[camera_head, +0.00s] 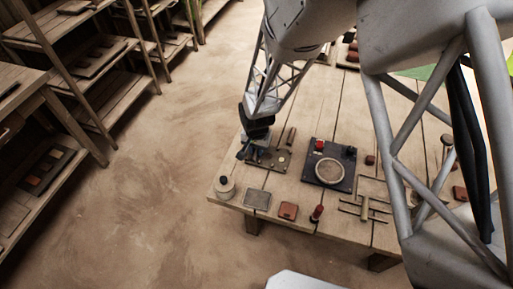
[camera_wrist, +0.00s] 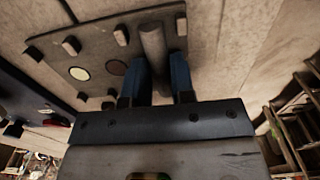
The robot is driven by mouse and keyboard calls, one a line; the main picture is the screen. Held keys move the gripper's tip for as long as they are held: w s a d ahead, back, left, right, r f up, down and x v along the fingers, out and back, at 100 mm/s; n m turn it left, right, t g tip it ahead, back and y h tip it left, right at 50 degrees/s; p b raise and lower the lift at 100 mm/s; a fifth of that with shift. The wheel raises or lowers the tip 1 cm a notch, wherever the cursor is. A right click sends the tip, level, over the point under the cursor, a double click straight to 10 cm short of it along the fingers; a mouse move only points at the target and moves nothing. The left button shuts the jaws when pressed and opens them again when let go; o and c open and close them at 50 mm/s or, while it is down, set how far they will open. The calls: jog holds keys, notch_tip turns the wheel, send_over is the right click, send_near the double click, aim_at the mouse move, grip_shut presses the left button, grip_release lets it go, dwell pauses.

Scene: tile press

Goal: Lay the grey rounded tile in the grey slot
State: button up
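A grey, square-looking tile with rounded corners (camera_head: 257,199) lies near the front left edge of the table, apart from my gripper. My gripper (camera_head: 250,150) is low over the left end of a brown board (camera_head: 283,162). In the wrist view, its two blue fingers (camera_wrist: 160,82) stand on either side of a grey rounded bar (camera_wrist: 153,48) at the board. I cannot tell whether they touch it. The board (camera_wrist: 92,45) bears a dark disc, a cream disc and small pegs. No grey slot can be made out clearly.
A dark plate with a round ring (camera_head: 343,181) and a red knob (camera_head: 320,145) stands right of the board. My arm hides part of the table's right side.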

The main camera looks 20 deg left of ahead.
aim_at(256, 150)
jog(key=o, duration=0.4)
jog(key=shift+r, duration=0.15)
notch_tip(256, 150, up, 12)
jog(key=shift+r, duration=0.1)
dwell(0.6)
dwell(0.4)
dwell(0.3)
